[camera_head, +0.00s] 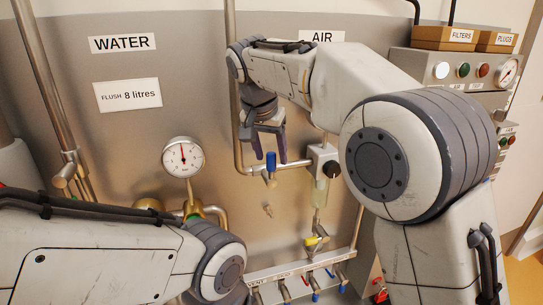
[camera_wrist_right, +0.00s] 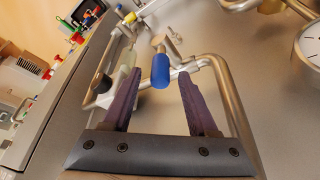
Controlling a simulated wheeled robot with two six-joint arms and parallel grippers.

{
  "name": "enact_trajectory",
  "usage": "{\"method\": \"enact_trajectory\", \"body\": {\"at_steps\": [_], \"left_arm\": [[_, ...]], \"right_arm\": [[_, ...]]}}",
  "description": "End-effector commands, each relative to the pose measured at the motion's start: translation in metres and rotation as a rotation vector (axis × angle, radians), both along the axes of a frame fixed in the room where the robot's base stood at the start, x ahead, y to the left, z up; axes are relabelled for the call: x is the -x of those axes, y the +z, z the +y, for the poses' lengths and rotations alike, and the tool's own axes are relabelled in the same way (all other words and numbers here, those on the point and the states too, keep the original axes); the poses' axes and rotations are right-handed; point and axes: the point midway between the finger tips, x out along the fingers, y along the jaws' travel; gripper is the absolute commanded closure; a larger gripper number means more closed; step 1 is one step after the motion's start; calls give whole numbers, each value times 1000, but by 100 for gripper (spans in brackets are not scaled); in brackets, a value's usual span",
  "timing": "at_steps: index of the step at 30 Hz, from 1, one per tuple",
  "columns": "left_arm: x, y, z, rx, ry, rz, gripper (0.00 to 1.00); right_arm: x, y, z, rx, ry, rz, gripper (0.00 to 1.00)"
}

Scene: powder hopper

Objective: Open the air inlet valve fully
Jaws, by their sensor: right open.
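The air inlet valve has a blue handle (camera_head: 271,161) on the pipe below the AIR label (camera_head: 322,36). In the right wrist view the blue handle (camera_wrist_right: 160,70) lies between the two finger lines, just beyond or level with the fingertips. My right gripper (camera_head: 270,160) is open, pointing down at the valve, with its fingers on either side of the handle. It also shows in the right wrist view (camera_wrist_right: 158,78); I cannot tell whether a finger touches the handle. My left arm (camera_head: 110,255) crosses the lower left; its gripper is out of view.
A black knob (camera_head: 332,169) and a clear bowl (camera_head: 320,192) sit right of the valve. A yellow-handled valve (camera_head: 316,240) is below, above a manifold (camera_head: 300,267) with several small valves. A gauge (camera_head: 183,157) is at left. A control box (camera_head: 455,72) stands at upper right.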

Motion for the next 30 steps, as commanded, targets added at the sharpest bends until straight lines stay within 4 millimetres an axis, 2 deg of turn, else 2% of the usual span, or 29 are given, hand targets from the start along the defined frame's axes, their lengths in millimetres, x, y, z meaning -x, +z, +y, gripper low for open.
{"method": "enact_trajectory", "body": {"at_steps": [6, 13, 14, 15, 18, 30], "left_arm": [[0, 2, 0, 0, -1, 0, 41], [0, 2, 0, 0, -1, 0, 41], [0, 2, 0, 0, -1, 0, 41], [0, 2, 0, 0, -1, 0, 41], [0, 2, 0, 0, -1, 0, 41], [0, 2, 0, 0, -1, 0, 41]], "right_arm": [[-5, -13, -2, 0, 0, 0, 41], [-5, -13, -2, 0, 0, 0, 41], [-5, -13, -2, 0, 0, 0, 48], [-5, -13, -2, 0, 1, 0, 64], [-5, -13, -2, 0, 1, 0, 100], [-5, -13, -2, 0, 1, 0, 100]]}}
